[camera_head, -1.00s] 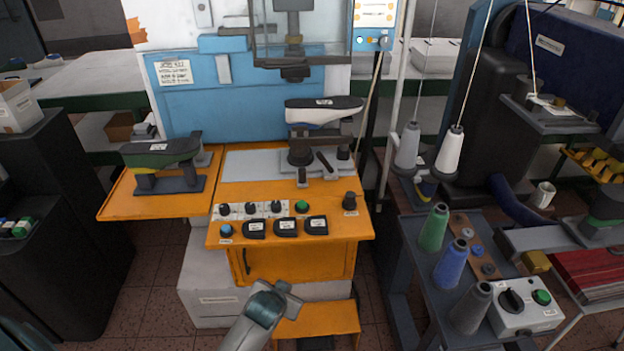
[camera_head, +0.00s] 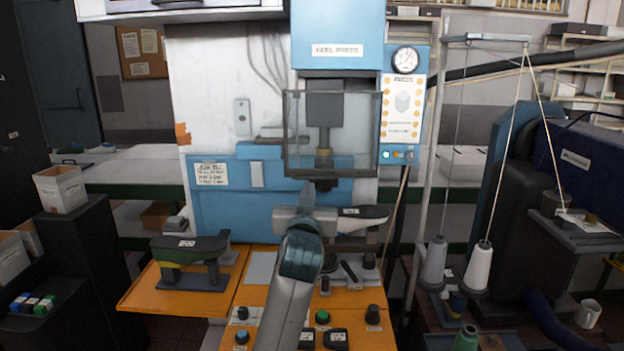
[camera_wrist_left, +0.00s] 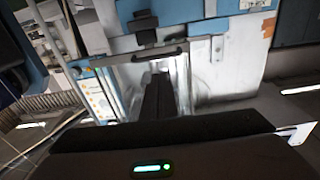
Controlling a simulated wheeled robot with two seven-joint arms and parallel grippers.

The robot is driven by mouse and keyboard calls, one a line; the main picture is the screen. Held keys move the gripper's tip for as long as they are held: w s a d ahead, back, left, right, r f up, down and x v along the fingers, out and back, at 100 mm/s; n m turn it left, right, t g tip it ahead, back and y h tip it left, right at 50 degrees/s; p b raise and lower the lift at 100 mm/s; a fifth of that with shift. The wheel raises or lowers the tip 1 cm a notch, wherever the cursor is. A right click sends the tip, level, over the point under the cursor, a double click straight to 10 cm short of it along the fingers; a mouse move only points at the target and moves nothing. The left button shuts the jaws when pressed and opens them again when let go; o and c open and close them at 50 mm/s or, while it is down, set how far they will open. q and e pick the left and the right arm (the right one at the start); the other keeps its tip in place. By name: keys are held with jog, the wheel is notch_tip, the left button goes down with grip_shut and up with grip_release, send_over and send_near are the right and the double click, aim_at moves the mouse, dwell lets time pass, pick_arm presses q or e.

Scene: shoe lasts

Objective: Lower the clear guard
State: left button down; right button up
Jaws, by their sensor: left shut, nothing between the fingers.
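The clear guard (camera_head: 361,125) is a see-through panel in a dark frame, in front of the ram of the heel press (camera_head: 337,52). It stands raised, its lower bar (camera_head: 352,173) well above the orange table. My left gripper (camera_head: 308,188) is shut and empty, just below or in front of that bar; I cannot tell whether they touch. In the left wrist view the gripper's dark fingers (camera_wrist_left: 158,95) are together, pointing toward the press. My arm hides part of the press bed. My right gripper is not in view.
A shoe last (camera_head: 362,219) sits on the press below the guard, partly behind my gripper. Another last (camera_head: 190,247) stands on the orange side table (camera_head: 150,292). A control panel with a gauge (camera_head: 404,60) is right of the guard. Thread cones (camera_head: 478,268) stand further right.

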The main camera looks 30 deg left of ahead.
aim_at(308, 158)
pick_arm(q)
jog(key=r, duration=0.3)
jog(key=shift+s+a+r+n+y, duration=0.25)
jog(key=shift+a+n+y, duration=0.1)
jog(key=shift+n+y, duration=0.05)
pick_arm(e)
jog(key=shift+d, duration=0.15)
